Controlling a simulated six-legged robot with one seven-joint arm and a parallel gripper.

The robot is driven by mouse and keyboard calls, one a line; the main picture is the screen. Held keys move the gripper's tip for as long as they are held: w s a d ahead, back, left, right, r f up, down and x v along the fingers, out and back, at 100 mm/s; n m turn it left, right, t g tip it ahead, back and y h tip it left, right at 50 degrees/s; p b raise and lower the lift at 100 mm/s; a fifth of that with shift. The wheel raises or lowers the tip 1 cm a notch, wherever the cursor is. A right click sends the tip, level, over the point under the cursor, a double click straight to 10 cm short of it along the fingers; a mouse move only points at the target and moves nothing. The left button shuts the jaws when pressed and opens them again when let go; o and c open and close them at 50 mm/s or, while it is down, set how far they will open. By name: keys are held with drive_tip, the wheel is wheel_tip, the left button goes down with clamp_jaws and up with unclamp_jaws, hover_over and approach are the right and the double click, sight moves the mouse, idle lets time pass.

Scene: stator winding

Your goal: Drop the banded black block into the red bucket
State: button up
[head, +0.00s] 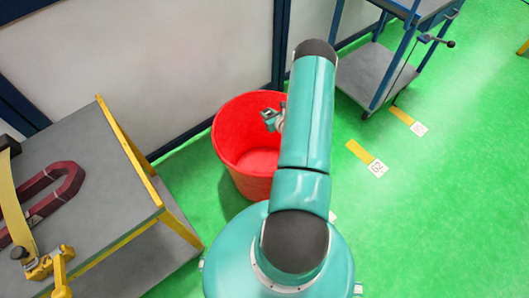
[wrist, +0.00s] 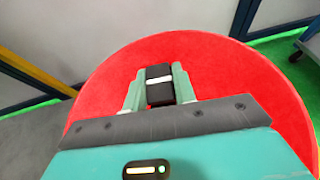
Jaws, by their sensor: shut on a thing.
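The red bucket (head: 232,125) stands on the green floor in the head view, partly hidden behind my arm. In the wrist view the bucket (wrist: 230,62) fills most of the picture behind my gripper. The banded black block (wrist: 160,91), black with a white band, sits between the two fingers of my gripper (wrist: 159,86), which is shut on it. In the wrist view the block shows against the red inside of the bucket. My gripper (head: 273,117) also shows in the head view, over the bucket's opening. The block is hard to make out there.
A grey table (head: 100,165) with yellow edges stands at the left, with a dark red horseshoe-shaped thing (head: 60,185) on it. A blue-framed cart (head: 375,75) stands at the upper right. White panels are behind the bucket.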

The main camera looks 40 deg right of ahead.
drive_tip(key=shift+s+a+f, duration=0.1)
drive_tip(key=shift+f, duration=2)
drive_tip(key=o, duration=1)
drive_tip(key=shift+s, duration=0.1)
drive_tip(key=v, duration=1.3)
drive_tip(key=shift+s+a+r, duration=0.1)
drive_tip(key=shift+s+r, duration=0.05)
drive_tip(key=shift+s, duration=0.1)
drive_tip(key=shift+r, duration=0.1)
